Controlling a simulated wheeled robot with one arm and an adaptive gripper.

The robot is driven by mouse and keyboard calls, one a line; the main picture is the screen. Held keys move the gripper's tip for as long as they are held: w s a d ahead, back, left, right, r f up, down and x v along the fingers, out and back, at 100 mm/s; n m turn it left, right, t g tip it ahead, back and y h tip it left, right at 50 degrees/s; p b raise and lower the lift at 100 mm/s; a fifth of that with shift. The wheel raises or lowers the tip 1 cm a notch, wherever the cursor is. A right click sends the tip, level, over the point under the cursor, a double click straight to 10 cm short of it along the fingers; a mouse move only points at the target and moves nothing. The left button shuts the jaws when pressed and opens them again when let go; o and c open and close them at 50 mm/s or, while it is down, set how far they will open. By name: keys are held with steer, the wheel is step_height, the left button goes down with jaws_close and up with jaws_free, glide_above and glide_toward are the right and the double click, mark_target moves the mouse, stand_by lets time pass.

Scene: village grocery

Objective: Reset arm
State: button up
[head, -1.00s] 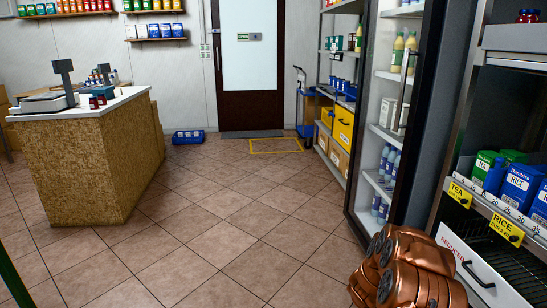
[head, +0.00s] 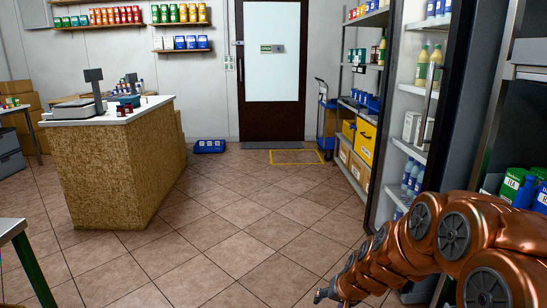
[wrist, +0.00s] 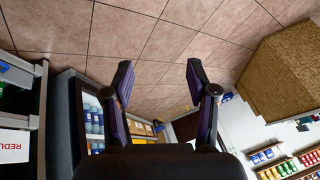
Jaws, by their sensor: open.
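My copper-coloured arm reaches in from the lower right of the head view, in front of the fridge and shelf side. My gripper shows small at the arm's far end in the head view (head: 326,295), low over the tiled floor. In the wrist view my gripper (wrist: 160,80) is open, its two dark fingers spread apart. Nothing is between the fingers but a view of the floor tiles (wrist: 155,35).
A counter (head: 130,165) with scales stands at left. A glass-fronted fridge (head: 420,130) and a shelf unit with tea boxes (head: 514,186) line the right. A blue crate (head: 209,146) lies on the floor near the door (head: 272,70). The middle floor is clear.

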steer(key=s+d+r+n+g+h, duration=0.1)
steer(key=s+r+g, duration=0.2)
steer(key=s, duration=0.9)
steer(key=s+d+r+n+g+h, duration=0.1)
steer(key=s+r+g, duration=0.15)
steer(key=s, duration=0.95)
steer(key=s+d+r+n+g, duration=0.15)
steer(key=s+r, duration=0.25)
steer(key=s, duration=0.7)
step_height(320, 180, up, 25)
steer(key=s+p, duration=0.1)
steer(key=p, duration=2.3)
steer(key=shift+s+a, duration=0.15)
steer(key=shift+a, duration=0.1)
steer(key=shift+m, duration=0.25)
